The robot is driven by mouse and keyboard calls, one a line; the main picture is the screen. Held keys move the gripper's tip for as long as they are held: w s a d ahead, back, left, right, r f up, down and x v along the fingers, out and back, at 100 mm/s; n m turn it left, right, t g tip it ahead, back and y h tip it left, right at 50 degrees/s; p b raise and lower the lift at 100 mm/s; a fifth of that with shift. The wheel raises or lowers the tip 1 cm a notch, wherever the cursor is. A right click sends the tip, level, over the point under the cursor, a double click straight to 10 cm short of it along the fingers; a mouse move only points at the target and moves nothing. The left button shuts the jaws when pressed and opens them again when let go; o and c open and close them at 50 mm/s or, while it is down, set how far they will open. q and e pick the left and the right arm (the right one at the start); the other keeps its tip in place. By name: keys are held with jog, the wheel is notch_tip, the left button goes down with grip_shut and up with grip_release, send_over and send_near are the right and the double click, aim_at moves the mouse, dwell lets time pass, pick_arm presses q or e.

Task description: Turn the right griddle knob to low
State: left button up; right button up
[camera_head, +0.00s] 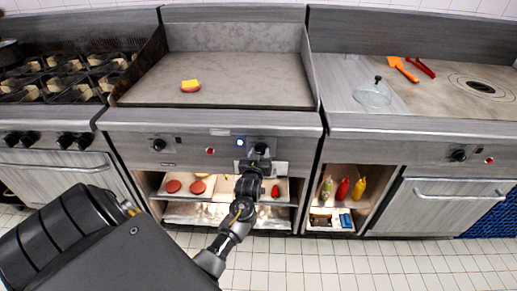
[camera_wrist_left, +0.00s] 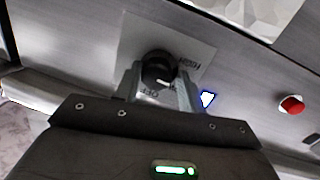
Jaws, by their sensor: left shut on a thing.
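The right griddle knob (camera_head: 261,148) is black and sits on the front panel below the griddle plate (camera_head: 225,80). It also shows in the left wrist view (camera_wrist_left: 157,66), on a pale plate lettered OFF and HIGH, with a white mark on the knob. My left gripper (camera_head: 256,162) reaches up to it from below. In the wrist view its fingers (camera_wrist_left: 159,88) are shut on the knob, one on each side, and partly hide it. The left griddle knob (camera_head: 158,145) is free. My right gripper is not in view.
A lit blue-white indicator (camera_head: 240,142) and a red button (camera_head: 210,151) are on the panel left of the knob. A yellow-topped patty (camera_head: 190,86) lies on the griddle. Below, a shelf holds red patties (camera_head: 173,186). Bottles (camera_head: 343,189) stand in the cubby at right.

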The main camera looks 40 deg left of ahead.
pick_arm(q)
jog(key=m+p, duration=0.1)
jog(key=r+m+p, duration=0.1)
jog(key=shift+w+d+m+p, duration=0.2)
jog(key=shift+d+m+p, duration=0.1)
jog(key=shift+p, duration=0.05)
jog(key=shift+f+m+g+p, duration=0.1)
jog(key=shift+m+g+p, duration=0.2)
jog(key=shift+m+p, duration=0.25)
jog(key=shift+d+m+p, duration=0.1)
jog(key=shift+m+p, duration=0.45)
jog(key=shift+f, duration=0.15)
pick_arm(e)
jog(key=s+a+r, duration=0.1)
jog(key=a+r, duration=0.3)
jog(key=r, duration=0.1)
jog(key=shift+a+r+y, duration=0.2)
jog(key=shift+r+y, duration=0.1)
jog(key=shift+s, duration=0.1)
pick_arm(q)
jog(key=shift+f, duration=0.1)
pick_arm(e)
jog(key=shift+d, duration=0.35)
